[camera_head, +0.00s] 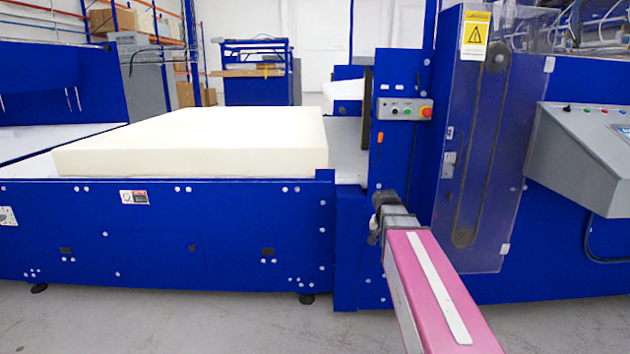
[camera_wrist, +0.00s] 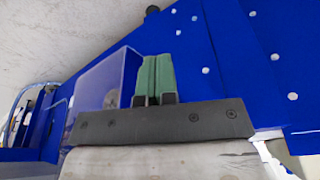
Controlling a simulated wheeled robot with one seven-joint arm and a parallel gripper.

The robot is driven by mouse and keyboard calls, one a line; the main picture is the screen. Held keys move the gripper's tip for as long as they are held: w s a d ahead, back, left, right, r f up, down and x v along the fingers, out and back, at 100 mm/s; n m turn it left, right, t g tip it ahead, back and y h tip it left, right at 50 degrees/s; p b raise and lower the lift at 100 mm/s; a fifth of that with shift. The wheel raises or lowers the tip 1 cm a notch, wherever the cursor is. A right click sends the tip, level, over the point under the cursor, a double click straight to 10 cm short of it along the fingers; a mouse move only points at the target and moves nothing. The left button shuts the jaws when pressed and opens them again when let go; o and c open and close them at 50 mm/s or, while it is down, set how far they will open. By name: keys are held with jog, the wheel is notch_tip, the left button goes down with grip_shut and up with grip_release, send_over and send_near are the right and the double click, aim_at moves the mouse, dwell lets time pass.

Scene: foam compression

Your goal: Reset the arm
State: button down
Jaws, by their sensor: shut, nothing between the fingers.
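My arm, with a pink link, reaches in from the lower right of the head view. My gripper (camera_head: 381,203) is at its far end, dark and small, in front of the blue machine frame (camera_head: 352,240). In the picture it lies below the button panel (camera_head: 404,109), with a visible gap between them. In the wrist view my gripper's two green fingers (camera_wrist: 155,60) stand side by side, pressed together with nothing between them. A blue machine surface (camera_wrist: 220,60) with several pale bolts fills much of the view behind them.
A thick cream foam block (camera_head: 195,140) lies on the conveyor bed at left. A clear guard (camera_head: 478,150) covers a belt to the right of the gripper. A grey control console (camera_head: 585,150) juts out at far right. Grey floor (camera_head: 170,320) is open in front of the machine.

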jog(key=s+a+f+n+g, duration=0.1)
jog(key=s+a+f+n, duration=0.1)
jog(key=s+f, duration=0.6)
jog(key=s+a+f+n+g+y, duration=0.1)
jog(key=s+a+f+n, duration=0.2)
jog(key=s+f, duration=0.4)
jog(key=shift+s+a+f, duration=0.25)
jog(key=shift+s+f, duration=0.15)
jog(key=shift+f, duration=0.25)
dwell(0.6)
